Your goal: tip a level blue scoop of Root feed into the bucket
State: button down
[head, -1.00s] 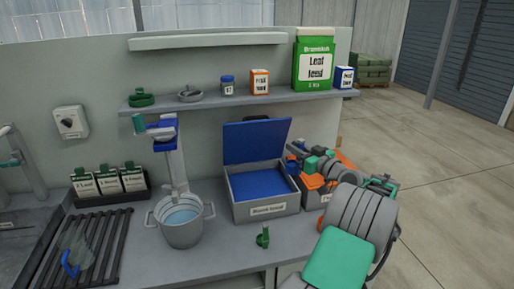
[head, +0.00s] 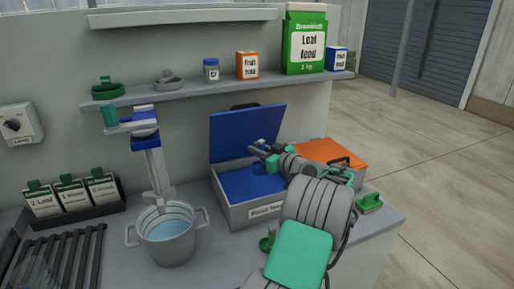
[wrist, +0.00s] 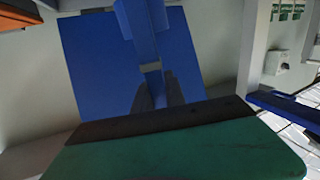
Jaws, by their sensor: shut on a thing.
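My gripper (head: 262,152) is shut on the blue scoop (head: 259,168) above the open grey box (head: 262,212). The wrist view shows a blue handle (wrist: 146,40) between the dark fingertips (wrist: 158,88); the bowl and any powder in it cannot be made out. The box has a raised blue lid (head: 232,135) and a blue inside (head: 240,185). Its front label is small and seems to read "Bloom feed". The metal bucket (head: 168,250) stands left of the box, upright, with pale blue liquid in it. No label reading Root feed is clearly legible.
A post with a blue bracket (head: 145,143) rises behind the bucket. An orange-lidded box (head: 330,152) stands right of the grey box, partly behind my arm. A green object (head: 267,242) lies in front. Packets (head: 72,197) and a dark rack (head: 65,258) are at left. A shelf (head: 190,90) runs above.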

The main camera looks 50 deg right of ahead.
jog(key=w+a+f+n+g+h+p, duration=0.1)
jog(key=w+a+f+n+g+p, duration=0.35)
jog(key=w+g+p, duration=0.2)
notch_tip(320, 180, down, 9)
jog(key=b, duration=0.8)
jog(key=shift+s+d+r, duration=0.15)
jog(key=shift+s+d, duration=0.1)
jog(key=shift+s, duration=0.1)
dwell(0.6)
